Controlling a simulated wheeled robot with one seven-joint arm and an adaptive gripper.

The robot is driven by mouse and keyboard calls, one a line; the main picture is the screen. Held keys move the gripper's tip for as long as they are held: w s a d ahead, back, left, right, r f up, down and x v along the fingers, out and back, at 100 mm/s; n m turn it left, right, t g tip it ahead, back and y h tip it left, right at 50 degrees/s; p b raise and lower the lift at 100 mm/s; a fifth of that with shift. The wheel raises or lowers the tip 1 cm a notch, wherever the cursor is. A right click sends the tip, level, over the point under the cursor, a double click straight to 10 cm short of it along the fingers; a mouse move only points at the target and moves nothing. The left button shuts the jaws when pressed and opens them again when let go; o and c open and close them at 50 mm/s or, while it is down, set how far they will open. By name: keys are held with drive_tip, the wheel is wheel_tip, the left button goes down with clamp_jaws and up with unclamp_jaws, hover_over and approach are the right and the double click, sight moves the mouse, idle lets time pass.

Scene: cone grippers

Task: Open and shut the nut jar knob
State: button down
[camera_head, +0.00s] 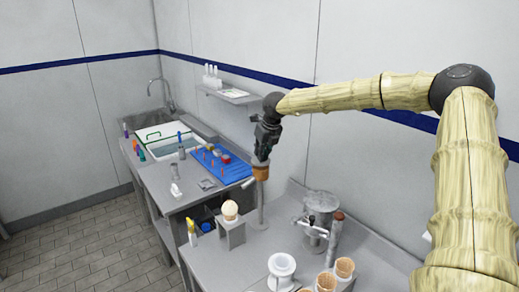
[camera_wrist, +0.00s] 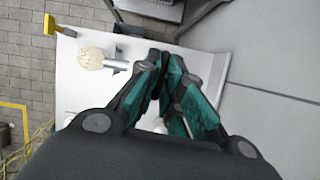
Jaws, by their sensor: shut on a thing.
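A small brown jar-like piece (camera_head: 261,173), which I take to be the nut jar, sits on top of a thin grey post (camera_head: 261,205) with a round foot on the steel counter. My gripper (camera_head: 263,157) is directly above it, pointing down, with its fingers at the top of the piece. In the wrist view my teal-padded fingers (camera_wrist: 170,85) are close together. They are shut on what appears to be the knob, which they hide. I cannot tell how the knob is turned.
A scoop-like ball on a cone (camera_head: 230,209) stands in a grey holder to the left. A blue tray (camera_head: 222,168) lies behind, left.

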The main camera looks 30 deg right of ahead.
drive_tip(key=shift+d+r+n+p, duration=0.1)
drive_tip(key=shift+n+p, duration=0.25)
drive_tip(key=shift+n, duration=0.25)
drive_tip(key=c, duration=1.6)
unclamp_jaws()
drive_tip(key=shift+o, duration=0.2)
drive_tip(key=shift+w, duration=0.1)
drive_tip(key=v, duration=1.1)
drive_tip(key=shift+d+r, duration=0.25)
drive_tip(key=shift+r, duration=0.1)
